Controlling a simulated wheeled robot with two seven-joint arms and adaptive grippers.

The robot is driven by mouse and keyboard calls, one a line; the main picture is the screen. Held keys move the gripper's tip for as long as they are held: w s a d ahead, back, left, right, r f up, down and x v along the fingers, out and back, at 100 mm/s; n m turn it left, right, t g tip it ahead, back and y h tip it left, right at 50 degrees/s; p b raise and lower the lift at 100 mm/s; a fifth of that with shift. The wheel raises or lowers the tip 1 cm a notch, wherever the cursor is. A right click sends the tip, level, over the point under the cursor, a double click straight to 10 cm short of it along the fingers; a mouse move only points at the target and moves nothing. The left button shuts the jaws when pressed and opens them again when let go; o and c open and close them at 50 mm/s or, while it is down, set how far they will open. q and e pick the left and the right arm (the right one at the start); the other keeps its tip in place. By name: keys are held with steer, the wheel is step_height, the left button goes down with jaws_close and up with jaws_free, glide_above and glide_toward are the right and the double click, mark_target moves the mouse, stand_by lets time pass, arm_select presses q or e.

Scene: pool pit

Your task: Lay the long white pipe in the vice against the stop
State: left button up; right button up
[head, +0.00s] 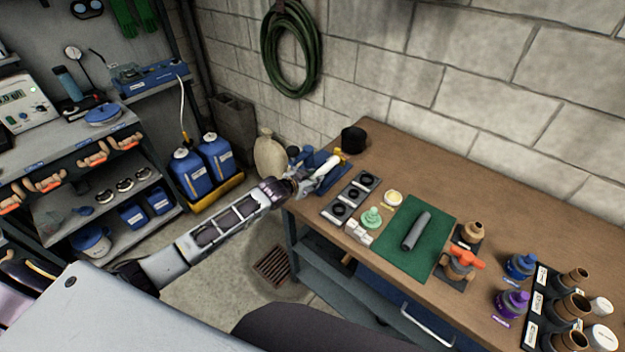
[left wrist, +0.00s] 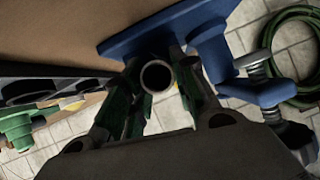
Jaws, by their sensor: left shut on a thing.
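My left gripper (head: 312,180) reaches in from the left to the left end of the bench and is shut on the long white pipe (head: 328,163). The blue vice (head: 312,158) stands at that end of the bench, partly hidden behind the gripper. In the left wrist view the pipe's round open end (left wrist: 157,77) shows between my fingers, close to the blue vice (left wrist: 215,58). I cannot tell whether the pipe rests in the vice or touches the stop. My right gripper is not in view.
On the wooden bench (head: 430,160) are a black cup (head: 354,139), a tray of black rings (head: 352,198), a green mat (head: 393,240) with a grey pipe (head: 416,231), and several fittings at the right. The bench's back middle is clear. A green hose (head: 315,50) hangs on the wall.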

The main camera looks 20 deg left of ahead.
arm_select(q)
steer(key=shift+f, duration=0.35)
steer(key=shift+s+f, duration=0.2)
steer(key=shift+f, duration=0.1)
steer(key=o, duration=1)
steer(key=shift+d, duration=0.1)
steer(key=shift+o, duration=0.6)
steer(key=shift+w, duration=0.1)
steer(key=shift+r, duration=0.1)
steer(key=o, duration=0.5)
steer(key=shift+w, duration=0.1)
steer(key=shift+r, duration=0.25)
